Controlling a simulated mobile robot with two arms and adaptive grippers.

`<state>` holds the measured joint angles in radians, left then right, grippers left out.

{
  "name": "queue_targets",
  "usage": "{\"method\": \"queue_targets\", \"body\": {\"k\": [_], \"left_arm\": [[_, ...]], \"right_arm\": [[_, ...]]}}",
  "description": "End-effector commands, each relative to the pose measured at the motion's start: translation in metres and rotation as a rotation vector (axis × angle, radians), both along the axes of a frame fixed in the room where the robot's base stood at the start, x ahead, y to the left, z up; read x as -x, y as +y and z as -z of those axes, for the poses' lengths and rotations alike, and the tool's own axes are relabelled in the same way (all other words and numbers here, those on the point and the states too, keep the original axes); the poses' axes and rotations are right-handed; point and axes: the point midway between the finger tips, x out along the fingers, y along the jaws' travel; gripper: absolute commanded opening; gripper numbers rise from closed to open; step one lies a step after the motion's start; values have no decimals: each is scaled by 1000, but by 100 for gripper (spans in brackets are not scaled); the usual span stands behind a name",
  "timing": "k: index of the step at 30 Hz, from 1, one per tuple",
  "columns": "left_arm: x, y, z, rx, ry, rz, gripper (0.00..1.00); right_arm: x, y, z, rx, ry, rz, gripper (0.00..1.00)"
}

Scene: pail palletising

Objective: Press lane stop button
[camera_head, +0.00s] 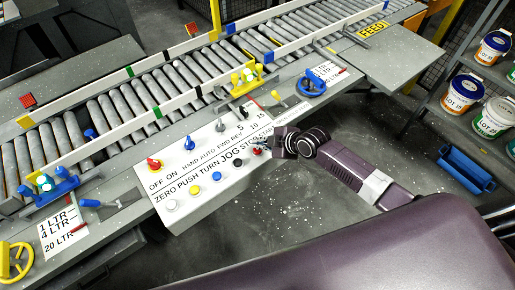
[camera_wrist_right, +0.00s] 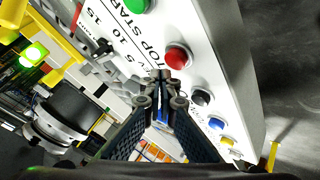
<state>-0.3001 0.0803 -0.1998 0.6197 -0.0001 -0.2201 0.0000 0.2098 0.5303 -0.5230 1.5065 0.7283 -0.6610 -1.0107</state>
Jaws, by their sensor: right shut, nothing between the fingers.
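The control panel (camera_head: 205,172) is a white sloped box with labelled knobs and a row of coloured buttons. The red button (camera_head: 257,150), by the STOP label, is partly hidden in the head view; it shows clearly in the right wrist view (camera_wrist_right: 177,57). My right gripper (camera_head: 270,146) reaches the panel's right end from the right. Its fingers (camera_wrist_right: 160,82) are shut and empty, with the tips beside the red button in the picture. I cannot tell whether they touch it. The green button (camera_wrist_right: 135,4) shows at the wrist view's top edge. My left gripper is not in view.
Black (camera_wrist_right: 201,97), blue (camera_wrist_right: 215,123) and yellow (camera_wrist_right: 227,141) buttons line the same row. A roller conveyor (camera_head: 150,100) runs behind the panel. A blue handwheel (camera_head: 311,85) stands beyond it. Shelves with pails (camera_head: 463,92) stand at the right; the floor between is open.

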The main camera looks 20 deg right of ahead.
Motion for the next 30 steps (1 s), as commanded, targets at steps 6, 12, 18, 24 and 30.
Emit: {"method": "queue_targets", "body": {"k": [6,12,18,24,30], "left_arm": [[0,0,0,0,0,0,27],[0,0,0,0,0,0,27],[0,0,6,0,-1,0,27],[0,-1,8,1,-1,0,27],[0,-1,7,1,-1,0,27]], "right_arm": [[0,0,0,0,0,0,0],[0,0,0,0,0,0,0],[0,0,7,0,-1,1,0],[0,0,8,-1,-1,1,0],[0,0,8,0,-1,1,0]]}}
